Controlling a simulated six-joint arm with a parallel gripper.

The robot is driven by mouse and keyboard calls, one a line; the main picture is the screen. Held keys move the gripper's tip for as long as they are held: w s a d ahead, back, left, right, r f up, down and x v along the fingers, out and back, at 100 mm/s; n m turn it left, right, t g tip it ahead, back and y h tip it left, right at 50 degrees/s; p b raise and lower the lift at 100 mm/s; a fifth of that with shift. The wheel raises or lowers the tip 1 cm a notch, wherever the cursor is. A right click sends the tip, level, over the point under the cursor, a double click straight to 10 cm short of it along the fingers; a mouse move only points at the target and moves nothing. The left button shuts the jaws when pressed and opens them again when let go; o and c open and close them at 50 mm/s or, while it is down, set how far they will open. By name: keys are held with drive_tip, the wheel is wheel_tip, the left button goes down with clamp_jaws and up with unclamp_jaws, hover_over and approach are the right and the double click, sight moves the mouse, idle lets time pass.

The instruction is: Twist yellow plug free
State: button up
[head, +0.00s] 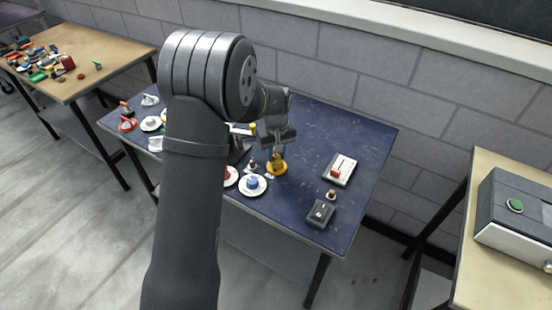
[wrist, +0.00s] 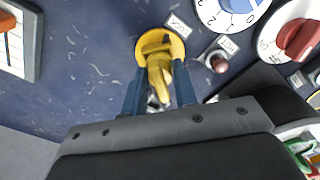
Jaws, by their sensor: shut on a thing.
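The yellow plug (head: 277,157) stands on a round yellow base (head: 283,168) near the front middle of the dark blue table. My gripper (head: 275,149) is above it, pointing down. In the wrist view the yellow plug (wrist: 158,72) sits between the two blue fingers of my gripper (wrist: 158,80), and the gripper is shut on it. The round yellow base (wrist: 150,41) shows beyond the fingertips, with the plug still at it. My gripper hides part of the plug.
A dial with a blue knob (head: 252,183) is left of the base. A white switch plate (head: 346,170) and a dark box (head: 320,214) are to the right. A small brown button (wrist: 219,62) is close to the right finger. Bare blue tabletop (head: 300,195) lies between.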

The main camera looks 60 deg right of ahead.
drive_tip(key=n, duration=0.5)
drive_tip(key=shift+a+f, duration=0.2)
drive_tip(key=shift+f, duration=0.1)
drive_tip(key=shift+n, duration=2.5)
drive_tip(key=o, duration=0.6)
drive_tip(key=shift+o, duration=0.3)
drive_tip(key=shift+d+r, duration=0.1)
drive_tip(key=shift+r, duration=3.9)
